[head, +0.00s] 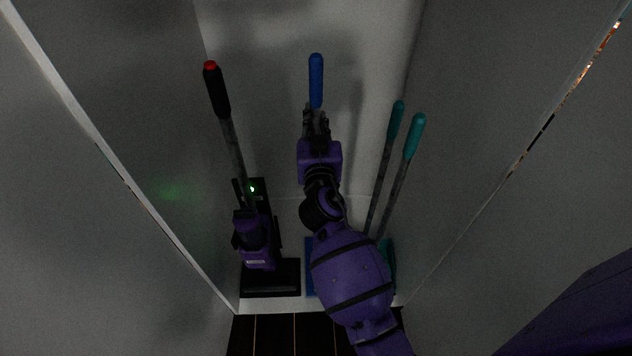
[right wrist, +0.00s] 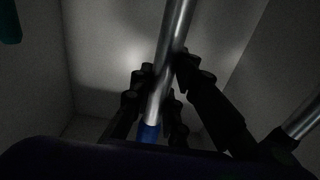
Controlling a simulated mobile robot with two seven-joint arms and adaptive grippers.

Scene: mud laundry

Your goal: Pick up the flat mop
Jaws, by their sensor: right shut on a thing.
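The flat mop has a blue handle grip (head: 316,82), a metal pole and a blue flat base (head: 309,272); it stands upright in a narrow recess. My right gripper (head: 316,118) is shut around the pole just below the blue grip. In the right wrist view, the fingers (right wrist: 160,88) close around the shiny pole (right wrist: 176,35), with part of the blue grip (right wrist: 149,132) below them. My right arm hides most of the lower pole and part of the base. My left gripper is not in view.
A purple and black stick vacuum (head: 256,240) with a red-tipped black handle (head: 217,90) stands left of the mop. Two teal-handled tools (head: 396,120) (head: 414,137) lean close on the right. Pale walls enclose both sides and the back; the space above the handles is clear.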

